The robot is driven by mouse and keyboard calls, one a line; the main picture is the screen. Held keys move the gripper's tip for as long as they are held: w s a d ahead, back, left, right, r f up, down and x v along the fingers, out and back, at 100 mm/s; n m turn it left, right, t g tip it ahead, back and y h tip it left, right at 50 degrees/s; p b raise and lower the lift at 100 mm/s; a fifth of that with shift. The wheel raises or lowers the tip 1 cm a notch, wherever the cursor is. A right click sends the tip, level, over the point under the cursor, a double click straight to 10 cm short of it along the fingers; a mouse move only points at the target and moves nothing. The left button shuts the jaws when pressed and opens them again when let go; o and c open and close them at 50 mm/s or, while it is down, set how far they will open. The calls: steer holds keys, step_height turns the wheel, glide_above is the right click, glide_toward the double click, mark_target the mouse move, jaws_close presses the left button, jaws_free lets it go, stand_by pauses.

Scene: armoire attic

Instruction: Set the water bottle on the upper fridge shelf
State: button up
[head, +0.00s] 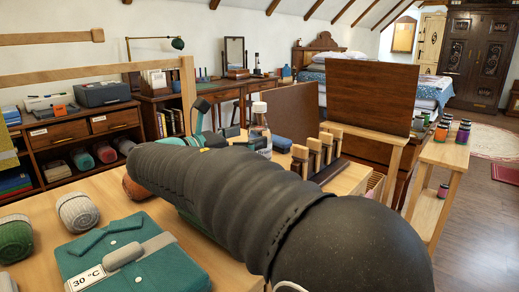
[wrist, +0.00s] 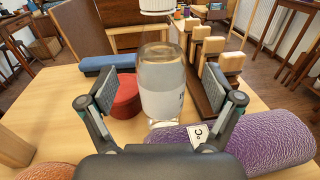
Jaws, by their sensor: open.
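The water bottle (wrist: 160,85) is clear with a pale label band and a white cap. It stands upright on the wooden table in the wrist view, and its top is cut by the picture edge. My gripper (wrist: 166,98) is open, its two pads to the left and right of the bottle with gaps showing. In the head view the bottle (head: 259,128) shows beyond my dark arm, which hides its lower part and most of my gripper (head: 205,138). No fridge or fridge shelf is seen in either view.
A purple roll (wrist: 265,145) with a °C tag lies in front of the bottle. A red round item (wrist: 126,96) is close at its left, a blue item (wrist: 108,63) behind. A dark rack with wooden blocks (wrist: 212,48) stands at right. Folded teal clothing (head: 125,262) lies nearer.

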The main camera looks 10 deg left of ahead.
mark_target(250, 136)
steer(key=x, duration=0.3)
steer(key=shift+w+d, duration=0.25)
steer(key=shift+d, duration=0.05)
steer(key=shift+c, duration=0.2)
jaws_close()
